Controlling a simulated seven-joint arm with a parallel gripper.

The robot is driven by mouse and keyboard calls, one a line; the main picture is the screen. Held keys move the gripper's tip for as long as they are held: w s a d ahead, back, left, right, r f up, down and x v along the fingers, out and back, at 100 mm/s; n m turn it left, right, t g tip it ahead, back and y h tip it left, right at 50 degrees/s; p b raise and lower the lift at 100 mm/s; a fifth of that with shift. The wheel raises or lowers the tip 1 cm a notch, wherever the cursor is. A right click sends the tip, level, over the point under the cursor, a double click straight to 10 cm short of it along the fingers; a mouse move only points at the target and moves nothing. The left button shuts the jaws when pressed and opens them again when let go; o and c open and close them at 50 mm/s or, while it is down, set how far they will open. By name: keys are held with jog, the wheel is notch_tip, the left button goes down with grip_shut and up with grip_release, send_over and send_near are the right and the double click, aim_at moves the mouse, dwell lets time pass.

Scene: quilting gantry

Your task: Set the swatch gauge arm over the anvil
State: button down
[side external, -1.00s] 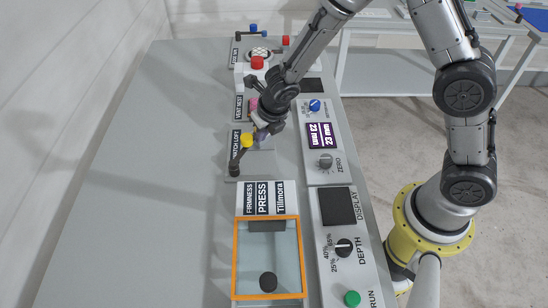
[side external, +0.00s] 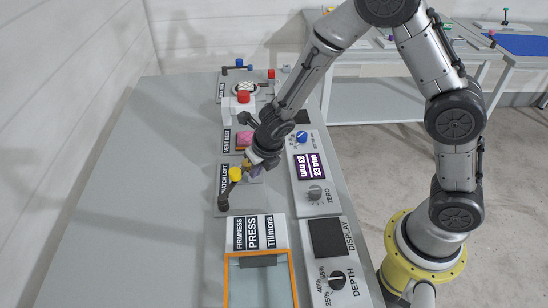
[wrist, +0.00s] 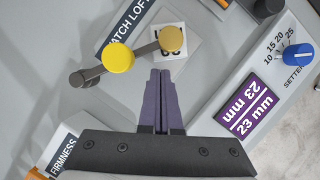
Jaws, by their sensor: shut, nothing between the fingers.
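The swatch gauge arm is a grey bar with a yellow knob (wrist: 118,57), a dark pivot end (wrist: 84,77) and a dull yellow round foot (wrist: 173,39). In the wrist view the foot overlaps a white marked square (wrist: 170,52), apparently the anvil; the height between them cannot be told. In the side view the yellow knob (side external: 235,174) stands beside my gripper (side external: 253,164). My gripper, with purple fingers (wrist: 160,74), is shut and empty. In the wrist view its tips lie just below the foot and right of the knob; contact cannot be told.
A display (side external: 308,167) reads 23 mm, with a ZERO dial (side external: 315,193) and a blue setter knob (side external: 302,137) beside it. The orange-framed press (side external: 259,276) is in front. The table's left side is clear.

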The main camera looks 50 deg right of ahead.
jog(key=shift+s+d+r, duration=0.1)
jog(key=shift+s+d, duration=0.15)
jog(key=shift+s, duration=0.8)
jog(key=d+v, duration=0.1)
jog(key=v, duration=0.8)
jog(key=shift+d+r, duration=0.35)
jog(key=shift+d, duration=0.05)
jog(key=s+d+r+m+t, duration=0.1)
jog(key=s+d+r+m, duration=0.2)
jog(key=r+m, duration=0.3)
jog(key=s+d+r+m+t, duration=0.2)
jog(key=s+d+r+m, duration=0.2)
jog(key=r, duration=0.3)
jog(key=s+m+g, duration=0.1)
jog(key=s+m, duration=0.5)
jog(key=m, duration=0.5)
jog(key=s+a+m+y, duration=0.1)
jog(key=s+m, duration=0.6)
jog(key=m, duration=0.5)
jog(key=shift+f+m+g, duration=0.2)
jog(key=shift+m+g, duration=0.1)
jog(key=shift+g, duration=0.1)
